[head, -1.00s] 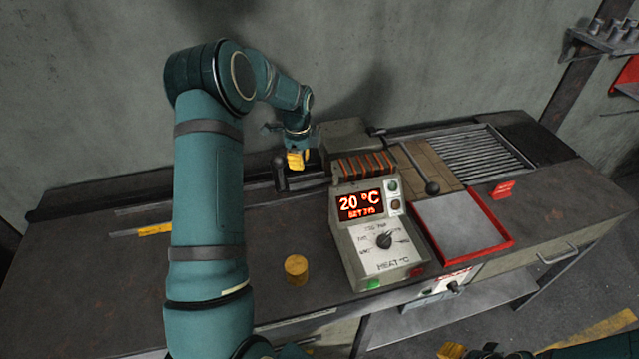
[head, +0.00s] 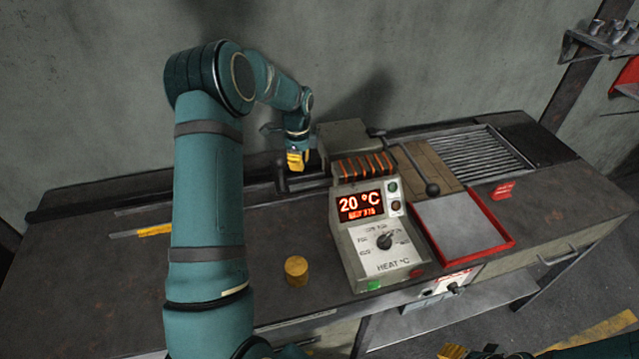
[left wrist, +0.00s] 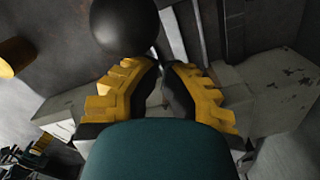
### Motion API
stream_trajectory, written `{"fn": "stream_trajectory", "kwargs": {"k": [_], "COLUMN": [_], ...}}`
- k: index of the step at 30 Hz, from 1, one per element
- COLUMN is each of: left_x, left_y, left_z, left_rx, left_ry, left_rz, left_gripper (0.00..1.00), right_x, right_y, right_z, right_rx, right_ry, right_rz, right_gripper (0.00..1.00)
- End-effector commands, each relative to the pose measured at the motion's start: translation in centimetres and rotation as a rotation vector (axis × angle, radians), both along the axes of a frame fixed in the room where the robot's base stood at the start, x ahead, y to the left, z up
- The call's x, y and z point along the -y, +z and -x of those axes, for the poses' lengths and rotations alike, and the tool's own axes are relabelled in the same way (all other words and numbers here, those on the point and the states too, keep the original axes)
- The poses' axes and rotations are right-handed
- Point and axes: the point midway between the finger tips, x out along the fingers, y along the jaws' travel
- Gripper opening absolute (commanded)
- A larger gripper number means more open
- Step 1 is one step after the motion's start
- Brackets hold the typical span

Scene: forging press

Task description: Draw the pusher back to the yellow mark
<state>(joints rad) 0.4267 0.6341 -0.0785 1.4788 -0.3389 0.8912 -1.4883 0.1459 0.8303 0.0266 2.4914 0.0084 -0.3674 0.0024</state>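The pusher's upright handle with a dark knob (head: 281,163) stands on the rail at the back of the bench, left of the heater. The black knob (left wrist: 125,24) is large in the left wrist view, just beyond the left fingertip. My left gripper (head: 296,161) points down just right of the handle. In the left wrist view its yellow-backed fingers (left wrist: 167,68) come close together with a narrow gap; I cannot tell whether they touch the handle. The yellow mark (head: 155,229) lies on the bench to the left. My right gripper (head: 489,350) is barely in view at the bottom edge.
The heater's control box (head: 383,244) reads 20 °C and stands right of my left arm. A yellow cylinder (head: 296,269) stands on the bench in front. A red-rimmed tray (head: 507,236) lies to the right. The rail (head: 130,209) runs clear toward the left.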

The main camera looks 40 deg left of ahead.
Motion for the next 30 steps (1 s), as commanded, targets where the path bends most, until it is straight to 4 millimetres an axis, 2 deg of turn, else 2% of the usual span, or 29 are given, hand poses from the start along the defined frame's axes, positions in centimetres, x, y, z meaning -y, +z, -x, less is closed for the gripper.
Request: {"fn": "stream_trajectory", "kwargs": {"k": [5, 16, 21, 30], "left_x": [0.0, 0.0, -0.1, -1.8], "left_y": [-0.2, -2.6, -3.1, -3.0], "left_z": [0.0, 0.0, 0.1, 2.2], "left_rx": [0.0, 0.0, 0.0, 0.0], "left_ry": [0.0, 0.0, 0.0, 0.003], "left_rz": [0.0, 0.0, 0.0, -0.001], "left_gripper": [0.0, 0.0, 0.0, 0.0], "right_x": [0.0, 0.0, 0.0, 0.0], "right_y": [-0.1, -1.6, -1.8, -1.8], "right_z": [0.0, 0.0, 0.0, 0.0], "right_rx": [0.0, 0.0, 0.0, 0.0], "right_ry": [0.0, 0.0, 0.0, 0.0], "right_rz": [0.0, 0.0, 0.0, 0.0], "right_gripper": [0.47, 0.47, 0.47, 0.47]}}
